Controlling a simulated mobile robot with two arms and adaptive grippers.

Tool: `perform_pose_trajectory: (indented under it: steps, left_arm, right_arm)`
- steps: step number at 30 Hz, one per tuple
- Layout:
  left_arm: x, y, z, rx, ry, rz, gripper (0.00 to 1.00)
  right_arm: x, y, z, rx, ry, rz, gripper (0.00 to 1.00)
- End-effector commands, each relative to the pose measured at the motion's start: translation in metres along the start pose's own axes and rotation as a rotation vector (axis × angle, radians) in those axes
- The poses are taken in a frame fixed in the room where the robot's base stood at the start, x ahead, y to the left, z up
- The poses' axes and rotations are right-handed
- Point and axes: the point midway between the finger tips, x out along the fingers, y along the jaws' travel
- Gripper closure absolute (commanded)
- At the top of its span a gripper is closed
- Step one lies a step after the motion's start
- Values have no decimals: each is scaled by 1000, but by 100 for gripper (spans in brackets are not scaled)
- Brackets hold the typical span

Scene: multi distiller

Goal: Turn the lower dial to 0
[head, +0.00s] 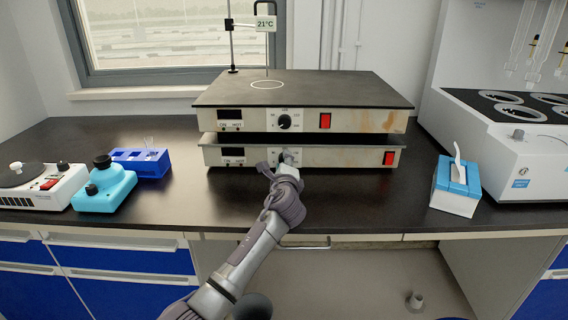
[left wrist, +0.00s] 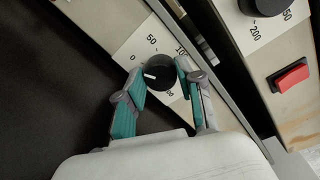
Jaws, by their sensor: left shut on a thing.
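The lower dial (left wrist: 161,72) is a black round knob on the lower hot plate (head: 342,157). Its white pointer mark faces left in the left wrist view, near the 0 side of the printed scale. My left gripper (head: 287,161) reaches the lower plate's front and covers most of the dial in the head view. In the left wrist view its green-padded fingers (left wrist: 159,75) sit on either side of the dial, shut on it. My right gripper is not in view.
The upper hot plate (head: 300,90) sits just above, with its own black dial (head: 285,122) and red switch (head: 325,121). Red switch (head: 389,158) is on the lower plate. A tissue box (head: 456,186) stands right; a blue device (head: 104,185) stands left.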

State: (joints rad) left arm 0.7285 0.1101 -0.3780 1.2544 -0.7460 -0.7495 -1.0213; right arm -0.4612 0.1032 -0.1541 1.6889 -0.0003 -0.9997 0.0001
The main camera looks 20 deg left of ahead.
Motion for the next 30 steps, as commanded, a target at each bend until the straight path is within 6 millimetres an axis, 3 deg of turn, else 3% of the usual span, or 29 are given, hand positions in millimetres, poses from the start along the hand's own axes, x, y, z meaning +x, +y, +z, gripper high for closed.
perform_pose_trajectory:
  steps: [14,15,19,30]
  left_arm:
    - [0,1,0,-16,2,2,98]
    - [0,1,0,-16,2,2,60]
    - [0,1,0,-15,2,2,38]
    - [-3,1,0,-14,1,1,38]
  right_arm:
    - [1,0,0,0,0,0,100]
    - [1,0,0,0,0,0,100]
    - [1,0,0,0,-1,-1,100]
    - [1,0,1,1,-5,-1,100]
